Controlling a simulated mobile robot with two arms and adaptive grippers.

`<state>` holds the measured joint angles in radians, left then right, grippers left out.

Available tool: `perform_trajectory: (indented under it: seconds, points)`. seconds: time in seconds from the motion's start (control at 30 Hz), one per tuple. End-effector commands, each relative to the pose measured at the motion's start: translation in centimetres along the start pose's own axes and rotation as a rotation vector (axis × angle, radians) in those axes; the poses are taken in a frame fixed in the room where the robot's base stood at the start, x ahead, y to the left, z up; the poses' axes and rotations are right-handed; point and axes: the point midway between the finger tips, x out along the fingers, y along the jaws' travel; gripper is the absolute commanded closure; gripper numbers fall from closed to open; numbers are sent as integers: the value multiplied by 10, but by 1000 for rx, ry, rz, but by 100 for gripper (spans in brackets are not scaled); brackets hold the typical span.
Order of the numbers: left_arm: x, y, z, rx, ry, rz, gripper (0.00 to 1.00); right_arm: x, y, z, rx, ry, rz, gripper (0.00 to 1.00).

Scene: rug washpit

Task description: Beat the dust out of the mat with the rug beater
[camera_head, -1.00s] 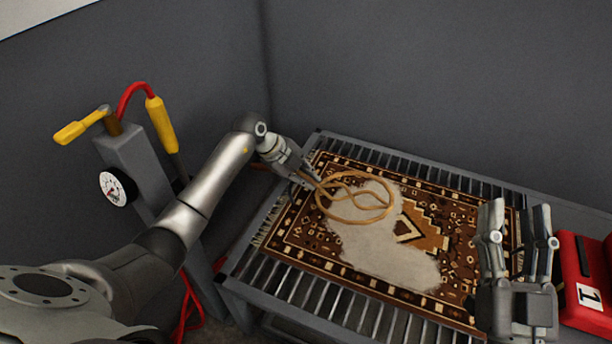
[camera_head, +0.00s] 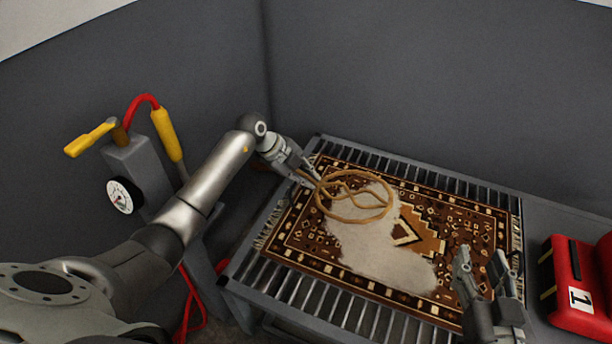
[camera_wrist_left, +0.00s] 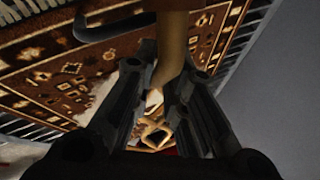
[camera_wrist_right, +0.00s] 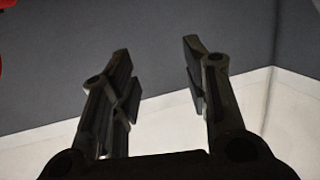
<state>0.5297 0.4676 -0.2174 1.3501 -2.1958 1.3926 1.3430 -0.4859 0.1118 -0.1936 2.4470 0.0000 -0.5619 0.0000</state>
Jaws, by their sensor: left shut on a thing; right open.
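The rug beater (camera_head: 340,218), a tan looped cane head, lies over the left part of the mat; I cannot tell whether it touches. The mat (camera_head: 300,232), brown with a cream and orange pattern, lies flat on a slatted rack. A pale grey dust patch (camera_head: 375,255) covers its middle. My left gripper (camera_head: 310,180) is shut on the beater's handle, at the mat's left far corner. The handle (camera_wrist_left: 172,45) runs between its fingers in the left wrist view. My right gripper (camera_head: 485,262) is open and empty, in front of the mat's right near corner.
The grey slatted rack (camera_head: 310,300) stands against grey walls (camera_head: 400,80). A red box (camera_head: 575,300) marked 1 sits on the right. At the left is a grey post (camera_head: 140,163) with a round gauge (camera_head: 122,196), yellow handles and a red hose.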

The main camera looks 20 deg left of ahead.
Motion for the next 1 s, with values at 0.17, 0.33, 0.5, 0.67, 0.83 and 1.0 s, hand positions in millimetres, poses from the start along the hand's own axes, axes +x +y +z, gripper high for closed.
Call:
perform_trajectory:
  seconds: [0.17,0.33,0.5,0.67,0.83,1.0]
  points:
    - [-5,-3,-2,0,0,-3,100,-5,3,19,-1,-109,6,57]
    - [-8,-5,-3,0,1,-3,100,-11,6,38,-1,-213,12,57]
    - [-11,-7,-4,0,1,-3,100,-20,8,57,-1,-317,19,57]
    - [-14,-8,-5,0,1,-2,100,-30,11,74,0,-414,25,57]
    - [-16,-10,-6,0,1,-2,100,-41,13,88,1,-500,30,57]
    - [-16,-10,-6,0,1,-2,100,-45,13,94,1,-528,32,57]
